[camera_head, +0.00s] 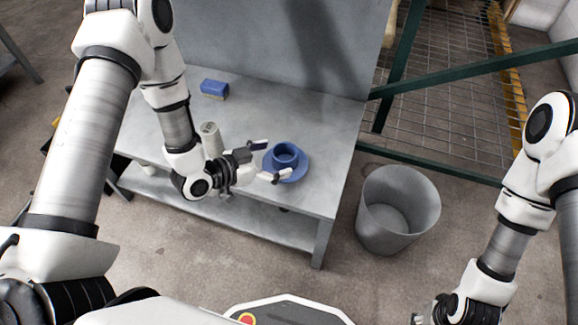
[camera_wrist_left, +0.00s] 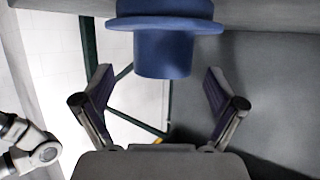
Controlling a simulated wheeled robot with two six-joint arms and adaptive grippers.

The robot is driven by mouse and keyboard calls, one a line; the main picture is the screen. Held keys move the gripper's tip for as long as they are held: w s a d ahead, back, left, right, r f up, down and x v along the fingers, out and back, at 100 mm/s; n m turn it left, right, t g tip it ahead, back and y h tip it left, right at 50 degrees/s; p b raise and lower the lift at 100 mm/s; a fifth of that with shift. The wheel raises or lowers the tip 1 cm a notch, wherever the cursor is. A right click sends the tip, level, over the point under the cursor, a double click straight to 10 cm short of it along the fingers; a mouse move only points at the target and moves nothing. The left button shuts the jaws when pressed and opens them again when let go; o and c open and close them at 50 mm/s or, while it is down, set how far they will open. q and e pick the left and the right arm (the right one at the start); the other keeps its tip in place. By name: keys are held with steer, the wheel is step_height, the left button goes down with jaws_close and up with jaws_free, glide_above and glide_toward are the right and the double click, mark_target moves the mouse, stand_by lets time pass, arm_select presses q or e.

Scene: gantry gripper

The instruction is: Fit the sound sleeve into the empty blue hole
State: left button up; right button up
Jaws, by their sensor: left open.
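A blue round part (camera_head: 286,154) stands on the grey table, with a hollow upright collar on a wide round flange. It looks like the sleeve with its seat, but I cannot tell whether these are one piece or two. In the left wrist view its flange (camera_wrist_left: 165,23) and collar (camera_wrist_left: 163,53) show at the top. My left gripper (camera_head: 271,160) is open and empty, its fingers pointing at the blue part from the left. In the wrist view the collar lies ahead, between the finger lines. My right gripper (camera_head: 425,317) is at the bottom edge, mostly cut off.
A blue block with a pale lower side (camera_head: 214,89) lies at the table's back left. A grey bin (camera_head: 398,212) stands on the floor right of the table (camera_head: 322,150). Green framing and wire mesh (camera_head: 450,110) stand behind it. The table's right part is clear.

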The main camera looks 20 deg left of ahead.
mark_target(294, 153)
arm_select(q)
steer(key=b+x, duration=0.1)
steer(key=x, duration=0.3)
steer(key=shift+a+f, duration=0.2)
steer(key=shift+r, duration=0.1)
steer(key=c, duration=1.4)
steer(key=shift+r, duration=0.1)
